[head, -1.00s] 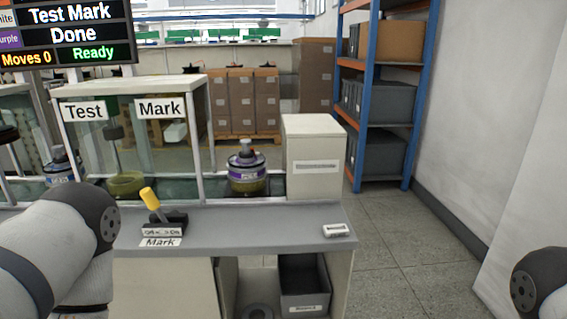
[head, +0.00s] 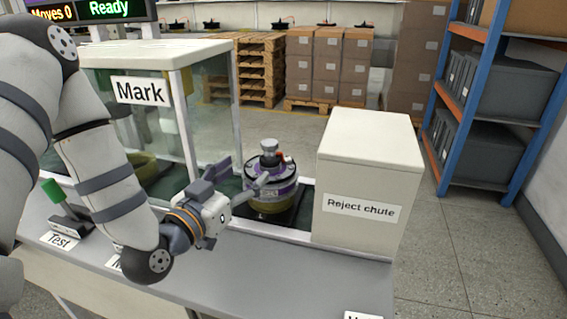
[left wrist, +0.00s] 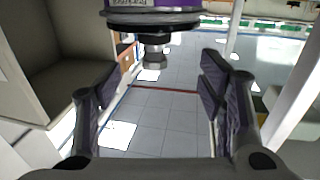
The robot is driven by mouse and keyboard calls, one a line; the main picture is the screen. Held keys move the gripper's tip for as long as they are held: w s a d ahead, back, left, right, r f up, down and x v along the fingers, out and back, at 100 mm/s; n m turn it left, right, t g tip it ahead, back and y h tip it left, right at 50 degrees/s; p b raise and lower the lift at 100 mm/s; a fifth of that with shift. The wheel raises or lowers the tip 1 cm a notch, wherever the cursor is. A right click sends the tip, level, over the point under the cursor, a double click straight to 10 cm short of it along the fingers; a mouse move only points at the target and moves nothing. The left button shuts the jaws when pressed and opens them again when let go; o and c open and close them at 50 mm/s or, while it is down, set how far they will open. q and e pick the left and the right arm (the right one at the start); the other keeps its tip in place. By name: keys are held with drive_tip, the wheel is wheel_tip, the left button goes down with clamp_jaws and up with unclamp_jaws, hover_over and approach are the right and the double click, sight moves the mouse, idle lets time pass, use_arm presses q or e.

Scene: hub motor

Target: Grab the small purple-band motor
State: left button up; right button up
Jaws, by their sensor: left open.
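The small purple-band motor (head: 270,188) stands upright on the conveyor, between the glass Mark booth and the reject chute. It has a dark top, a purple band, an olive base and a grey knob on its shaft. My left gripper (head: 239,178) is open and empty beside the motor's front left, fingers pointing toward it. One finger overlaps the motor in the head view; I cannot tell whether it touches. In the left wrist view the motor (left wrist: 152,17) appears upside down at the top edge, beyond the open fingers (left wrist: 155,92). My right gripper is out of view.
The white reject chute box (head: 367,185) stands close to the motor's right. The glass Mark booth (head: 160,110) is at its left. A green-handled Test lever (head: 62,208) stands on the grey bench (head: 270,290). Shelving (head: 490,110) is at the far right.

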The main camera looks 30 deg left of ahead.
sight(267, 155)
use_arm(q)
drive_tip(key=w+b, duration=0.1)
drive_tip(key=w, duration=0.8)
drive_tip(key=shift+w+d, duration=0.15)
drive_tip(key=shift+w, duration=0.2)
clamp_jaws()
drive_tip(key=shift+r, duration=0.2)
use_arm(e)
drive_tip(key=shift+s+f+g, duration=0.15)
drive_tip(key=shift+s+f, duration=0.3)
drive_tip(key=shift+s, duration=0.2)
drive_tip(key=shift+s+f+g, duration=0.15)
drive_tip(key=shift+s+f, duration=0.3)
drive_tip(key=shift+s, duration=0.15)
